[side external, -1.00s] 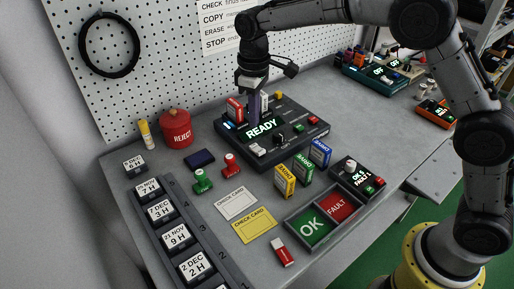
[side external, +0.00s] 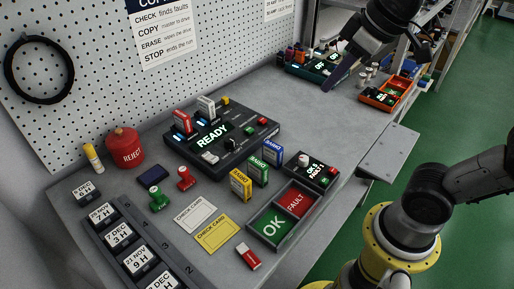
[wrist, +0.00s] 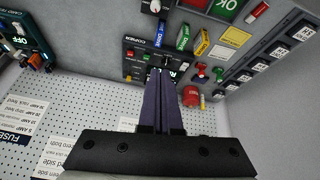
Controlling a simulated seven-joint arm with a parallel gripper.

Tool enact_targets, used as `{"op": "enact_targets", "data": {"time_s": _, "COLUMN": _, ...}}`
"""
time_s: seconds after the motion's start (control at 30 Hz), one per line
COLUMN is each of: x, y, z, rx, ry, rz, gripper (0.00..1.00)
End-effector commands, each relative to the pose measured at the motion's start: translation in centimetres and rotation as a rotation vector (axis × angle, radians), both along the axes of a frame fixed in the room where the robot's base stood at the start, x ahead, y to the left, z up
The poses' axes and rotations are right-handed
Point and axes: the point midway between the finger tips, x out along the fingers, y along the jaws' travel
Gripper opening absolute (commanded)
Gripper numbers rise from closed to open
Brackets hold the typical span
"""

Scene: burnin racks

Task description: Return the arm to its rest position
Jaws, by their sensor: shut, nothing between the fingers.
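My gripper (side external: 338,76) is up at the top right in the side external view, raised away from the copier station. Its dark purple fingers are together with nothing between them; in the wrist view the closed fingers (wrist: 164,102) show in the middle. The copier station (side external: 232,150) reads READY. A red drive (side external: 182,121) and a white drive (side external: 206,107) stand upright in its slots. Yellow (side external: 240,185), green (side external: 259,171) and blue (side external: 272,154) drives stand in front of it.
An orange unit (side external: 386,97) and a teal unit (side external: 313,67) stand at the back right. The bench right of the copier is largely clear (side external: 325,125).

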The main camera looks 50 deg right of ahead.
Motion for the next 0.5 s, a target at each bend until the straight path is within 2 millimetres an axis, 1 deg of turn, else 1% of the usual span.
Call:
{"op": "enact_targets", "data": {"time_s": 0.03, "x": -2.1, "y": -0.4, "z": -0.9, "rx": 0.008, "ry": -0.022, "rz": -0.027, "gripper": 0.00}}
{"op": "enact_targets", "data": {"time_s": 0.1, "x": -4.3, "y": -0.6, "z": -2.6, "rx": 0.019, "ry": -0.037, "rz": -0.059, "gripper": 0.00}}
{"op": "enact_targets", "data": {"time_s": 0.2, "x": -6.4, "y": -0.8, "z": -5.0, "rx": 0.033, "ry": -0.043, "rz": -0.096, "gripper": 0.00}}
{"op": "enact_targets", "data": {"time_s": 0.3, "x": -7.5, "y": -0.8, "z": -7.0, "rx": 0.044, "ry": -0.028, "rz": -0.119, "gripper": 0.00}}
{"op": "enact_targets", "data": {"time_s": 0.4, "x": -7.8, "y": -0.8, "z": -8.2, "rx": 0.054, "ry": -0.008, "rz": -0.139, "gripper": 0.00}}
{"op": "enact_targets", "data": {"time_s": 0.5, "x": -7.5, "y": -0.8, "z": -8.0, "rx": 0.063, "ry": -0.023, "rz": -0.156, "gripper": 0.00}}
